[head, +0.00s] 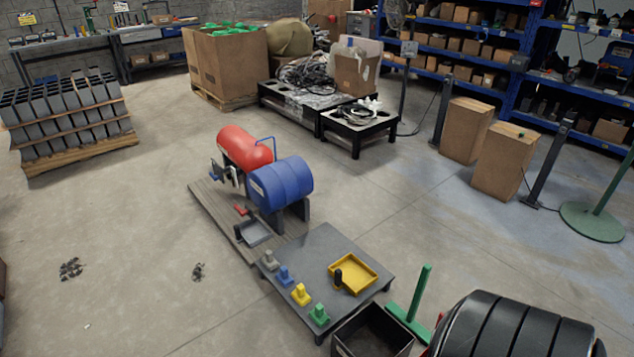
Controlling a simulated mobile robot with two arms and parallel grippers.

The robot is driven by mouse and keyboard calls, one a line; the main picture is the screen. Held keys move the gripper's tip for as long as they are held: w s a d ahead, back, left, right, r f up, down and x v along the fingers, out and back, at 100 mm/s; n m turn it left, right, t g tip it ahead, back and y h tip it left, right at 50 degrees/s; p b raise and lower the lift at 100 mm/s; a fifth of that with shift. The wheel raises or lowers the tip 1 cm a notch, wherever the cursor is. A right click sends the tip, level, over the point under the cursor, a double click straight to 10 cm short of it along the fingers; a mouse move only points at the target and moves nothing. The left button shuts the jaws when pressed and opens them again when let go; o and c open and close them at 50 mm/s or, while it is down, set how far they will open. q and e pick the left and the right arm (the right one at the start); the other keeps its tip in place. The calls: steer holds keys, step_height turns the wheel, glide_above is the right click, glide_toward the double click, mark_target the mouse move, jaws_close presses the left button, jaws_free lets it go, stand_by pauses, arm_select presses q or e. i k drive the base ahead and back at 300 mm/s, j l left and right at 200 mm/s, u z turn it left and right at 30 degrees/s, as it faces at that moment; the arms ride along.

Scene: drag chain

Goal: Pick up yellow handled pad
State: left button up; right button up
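The yellow handled pad (301,296) stands upright on a low dark grey table (322,246) in the lower middle of the head view. It has a flat base with a raised handle. It is in a row along the table's left edge, between a blue handled pad (285,277) and a green handled pad (319,316). A grey handled pad (270,261) is at the far end of the row. Neither of my grippers shows in this view.
A yellow tray (373,275) with a black-handled item (338,280) shares the table. A dark open bin (375,333), a green upright post (421,293) and a black ribbed object (510,330) are near its right front. Floor to the left is mostly clear.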

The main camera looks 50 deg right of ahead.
mark_target(299, 295)
steer(key=i+z, duration=0.2)
steer(key=i, duration=0.4)
steer(key=i+z, duration=0.25)
steer(key=i, duration=0.35)
steer(key=i+j+z, duration=0.2)
steer(key=i, duration=0.4)
steer(key=i+j+z, duration=0.1)
steer(key=i+z, duration=0.15)
steer(key=z, duration=0.2)
steer(key=i+j+z, duration=0.15)
steer(key=z, duration=0.35)
steer(key=i+j+z, duration=0.3)
steer(key=z, duration=0.15)
steer(key=i+j+z, duration=0.15)
steer(key=j+z, duration=0.15)
steer(key=z, duration=0.2)
steer(key=j+z, duration=0.45)
steer(key=i+l, duration=0.05)
steer(key=l, duration=0.05)
